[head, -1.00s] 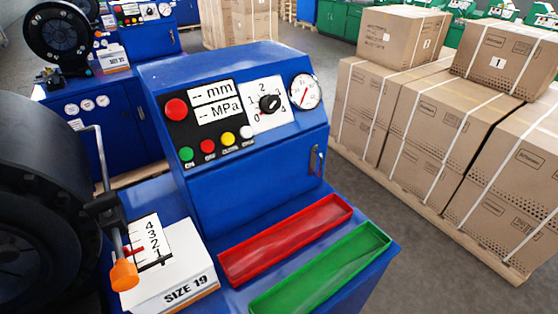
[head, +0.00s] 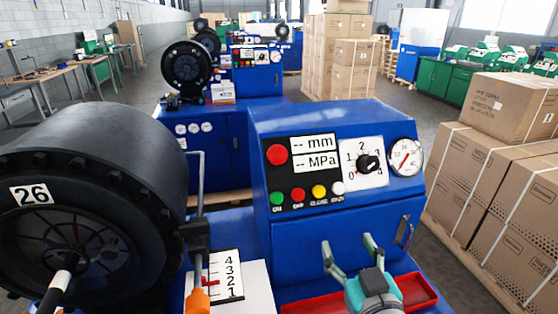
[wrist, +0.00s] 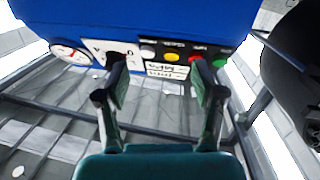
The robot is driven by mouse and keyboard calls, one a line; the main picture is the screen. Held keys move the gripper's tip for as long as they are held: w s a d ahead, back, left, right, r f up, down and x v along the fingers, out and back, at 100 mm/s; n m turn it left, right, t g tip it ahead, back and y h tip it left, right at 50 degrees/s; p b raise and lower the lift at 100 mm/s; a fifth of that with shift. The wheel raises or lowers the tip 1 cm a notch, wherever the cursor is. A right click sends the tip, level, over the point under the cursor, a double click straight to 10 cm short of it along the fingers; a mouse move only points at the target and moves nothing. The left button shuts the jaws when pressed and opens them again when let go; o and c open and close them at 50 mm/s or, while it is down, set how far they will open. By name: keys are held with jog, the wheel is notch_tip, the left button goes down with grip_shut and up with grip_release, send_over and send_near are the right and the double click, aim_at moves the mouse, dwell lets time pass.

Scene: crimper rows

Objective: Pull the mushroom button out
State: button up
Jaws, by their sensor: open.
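The red mushroom button (head: 277,154) is at the upper left of the black panel on the blue crimper (head: 335,115), beside the displays. My gripper (head: 350,248) is open and empty, in front of the cabinet face, below and right of the button and apart from it in the picture. In the wrist view the panel appears upside down beyond my open fingers (wrist: 161,82). The small white, yellow, red and green buttons show there; I cannot make out the mushroom button, and the right finger covers part of the panel.
A selector dial (head: 368,164) and a gauge (head: 405,157) sit right of the displays. A red tray (head: 421,291) lies below my gripper. A black wheel marked 26 (head: 60,160) and an orange-tipped lever (head: 198,300) stand at left. Stacked cartons (head: 500,190) are at right.

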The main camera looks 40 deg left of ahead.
aim_at(279, 156)
jog(key=s+a+r+n+g+y, duration=0.2)
jog(key=s+a+r+n+y, duration=0.1)
jog(key=a+r, duration=0.7)
jog(key=x, duration=0.7)
jog(key=r+x, duration=0.1)
jog(key=x, duration=0.2)
jog(key=shift+w, duration=0.4)
